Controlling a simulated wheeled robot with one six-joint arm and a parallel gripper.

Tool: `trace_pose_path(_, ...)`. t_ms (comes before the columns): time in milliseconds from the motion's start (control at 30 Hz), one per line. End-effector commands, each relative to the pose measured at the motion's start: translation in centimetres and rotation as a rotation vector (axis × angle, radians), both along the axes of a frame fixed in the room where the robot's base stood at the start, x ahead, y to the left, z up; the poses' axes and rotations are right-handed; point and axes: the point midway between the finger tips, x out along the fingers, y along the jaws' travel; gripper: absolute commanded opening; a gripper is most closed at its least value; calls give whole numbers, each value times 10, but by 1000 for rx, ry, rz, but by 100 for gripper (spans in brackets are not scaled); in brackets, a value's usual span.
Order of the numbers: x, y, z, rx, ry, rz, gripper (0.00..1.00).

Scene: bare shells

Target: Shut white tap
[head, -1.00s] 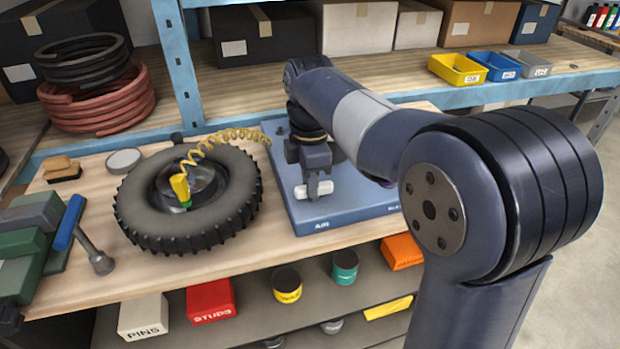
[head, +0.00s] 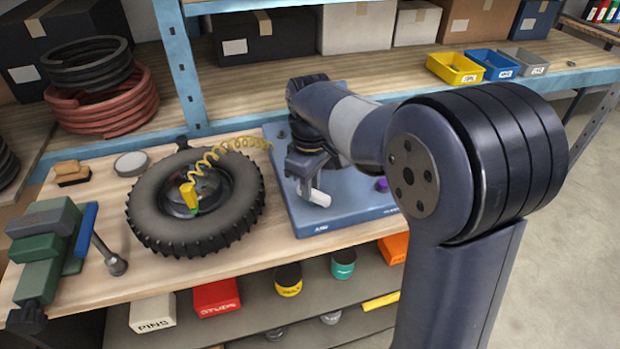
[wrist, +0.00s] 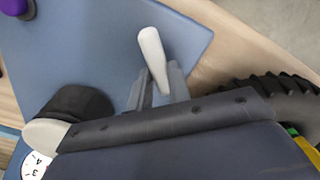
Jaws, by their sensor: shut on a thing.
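The white tap handle (head: 319,198) sits over the blue panel marked AIR (head: 345,215), near its front left part. It lies at a slant and points toward the panel's front right. My gripper (head: 307,186) is shut on the handle. In the wrist view the white handle (wrist: 152,50) sticks out beyond my two grey fingertips (wrist: 160,85), which are on either side of it. The tap's body and pivot are hidden behind my gripper.
A tyre (head: 160,225) with a yellow coiled hose (head: 235,142) lies just left of the panel. A purple knob (head: 382,185) is on the panel's right. In the wrist view a black cylinder (wrist: 75,105) and a white dial (wrist: 38,165) are close to my gripper.

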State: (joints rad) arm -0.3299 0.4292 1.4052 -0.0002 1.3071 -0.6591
Motion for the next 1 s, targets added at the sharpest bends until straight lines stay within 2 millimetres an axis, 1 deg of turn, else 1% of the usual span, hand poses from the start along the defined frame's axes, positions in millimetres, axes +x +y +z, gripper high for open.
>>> trace_pose_path(200, 1, -1, 2, 1, 1, -207, 0)
trace_pose_path(500, 3, -3, 1, 1, 1, -469, 0)
trace_pose_path(700, 3, -4, 0, 0, 1, -599, 0)
trace_pose_path(1000, 3, -5, 0, 0, 1, -704, 0)
